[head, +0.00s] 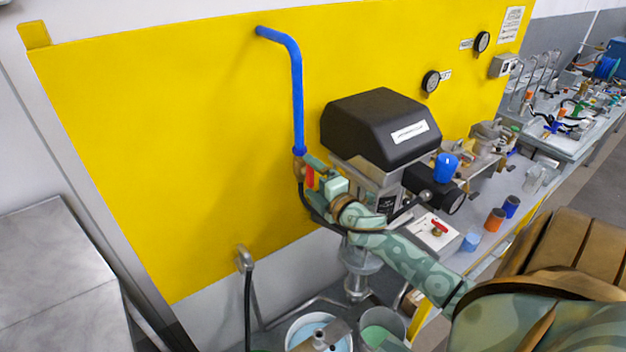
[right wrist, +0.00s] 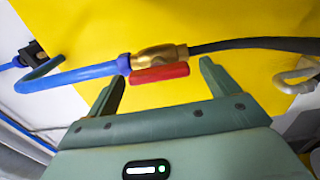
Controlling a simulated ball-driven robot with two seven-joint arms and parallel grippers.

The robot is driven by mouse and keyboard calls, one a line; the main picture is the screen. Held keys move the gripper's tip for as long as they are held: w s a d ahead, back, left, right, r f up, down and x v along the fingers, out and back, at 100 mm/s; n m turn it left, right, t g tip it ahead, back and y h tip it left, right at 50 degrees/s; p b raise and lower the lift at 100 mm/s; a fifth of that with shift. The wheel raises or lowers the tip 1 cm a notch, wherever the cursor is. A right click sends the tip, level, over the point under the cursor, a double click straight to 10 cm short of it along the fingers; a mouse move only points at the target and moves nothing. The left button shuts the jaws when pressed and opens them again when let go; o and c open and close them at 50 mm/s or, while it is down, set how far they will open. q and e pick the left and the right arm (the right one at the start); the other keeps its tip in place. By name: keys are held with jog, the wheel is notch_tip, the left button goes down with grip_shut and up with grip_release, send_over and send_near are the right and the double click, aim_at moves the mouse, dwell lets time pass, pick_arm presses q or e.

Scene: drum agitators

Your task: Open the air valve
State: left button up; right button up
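The air valve is a brass fitting (head: 299,166) with a red lever (head: 310,177), at the lower end of a blue pipe (head: 297,90) in front of the yellow wall. In the right wrist view the brass body (right wrist: 158,56) joins the blue pipe (right wrist: 75,76) to a black hose, and the red lever (right wrist: 160,73) lies alongside the body, roughly parallel to it. My right gripper (right wrist: 163,72) is open, with the lever between its spread fingertips. I cannot tell whether either finger touches it. My right gripper (head: 319,178) partly hides the valve in the head view. My left gripper is not in view.
A black-covered machine (head: 378,130) stands just right of the valve, close to my right forearm. A black hose runs from the valve behind my gripper. Buckets (head: 384,331) stand below. A bench with cups and a white box with a red knob (head: 439,227) is to the right.

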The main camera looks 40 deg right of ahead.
jog(key=s+a+b, duration=0.1)
jog(key=s+b, duration=0.2)
jog(key=s, duration=1.3)
jog(key=shift+s+a, duration=0.15)
jog(key=shift+a, duration=0.25)
